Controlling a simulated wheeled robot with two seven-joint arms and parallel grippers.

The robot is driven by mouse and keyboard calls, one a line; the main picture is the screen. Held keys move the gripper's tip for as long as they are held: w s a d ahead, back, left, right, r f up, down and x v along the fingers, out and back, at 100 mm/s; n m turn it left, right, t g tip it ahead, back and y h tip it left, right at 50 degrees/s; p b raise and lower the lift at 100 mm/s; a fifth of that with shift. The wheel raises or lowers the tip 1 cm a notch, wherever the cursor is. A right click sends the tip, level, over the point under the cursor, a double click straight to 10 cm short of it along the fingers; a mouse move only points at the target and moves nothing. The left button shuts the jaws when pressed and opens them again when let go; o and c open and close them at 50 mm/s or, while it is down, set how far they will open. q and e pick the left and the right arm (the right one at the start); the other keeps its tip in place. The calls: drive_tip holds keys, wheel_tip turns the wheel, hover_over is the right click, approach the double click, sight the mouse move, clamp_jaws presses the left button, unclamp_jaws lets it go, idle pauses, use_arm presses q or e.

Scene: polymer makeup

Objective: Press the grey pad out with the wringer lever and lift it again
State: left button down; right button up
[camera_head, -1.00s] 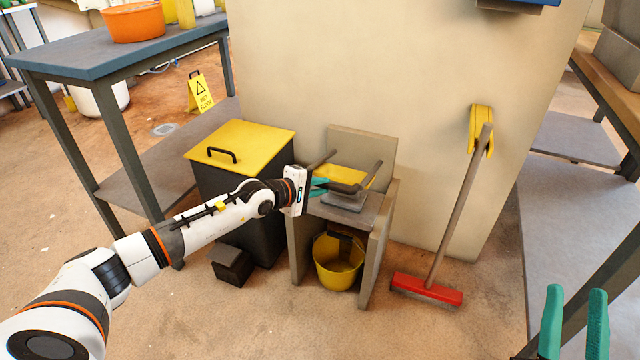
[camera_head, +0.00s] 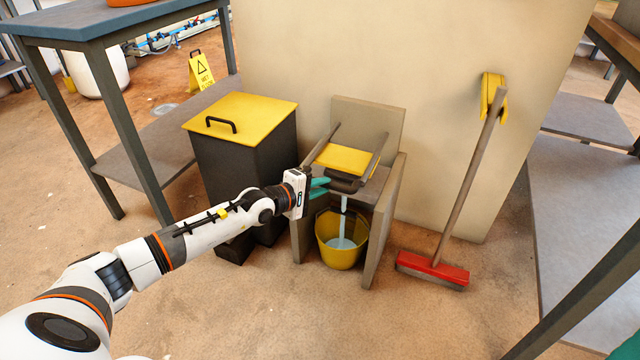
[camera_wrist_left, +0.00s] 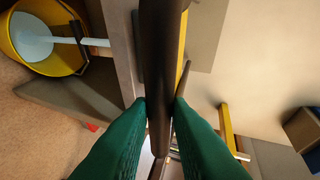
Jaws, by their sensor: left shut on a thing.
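The wringer (camera_head: 395,190) is a grey stand with a yellow plate (camera_head: 346,159) and a dark lever (camera_head: 377,157). The lever is lowered at the front of the plate. My left gripper (camera_head: 320,187) is shut on the lever's dark bar, which runs between the green fingertips (camera_wrist_left: 160,103) in the left wrist view. The grey pad cannot be made out clearly under the plate and lever. A pale stream of water (camera_head: 344,204) falls from the wringer into the yellow bucket (camera_head: 338,259) below, where liquid shows. Only a green sliver of my right gripper (camera_head: 626,346) shows at the lower right corner.
A dark bin with a yellow lid (camera_head: 250,115) stands left of the wringer. A blue-topped table (camera_head: 90,30) is at upper left. The floor in front is clear.

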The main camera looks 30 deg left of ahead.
use_arm(q)
drive_tip(key=shift+s+f+b, duration=0.15)
drive_tip(key=shift+f, duration=0.4)
drive_tip(key=shift+s+f+b, duration=0.15)
drive_tip(key=shift+f, duration=0.4)
drive_tip(key=c, duration=1.7)
unclamp_jaws()
drive_tip(key=o, duration=0.4)
drive_tip(key=shift+w+f, duration=0.15)
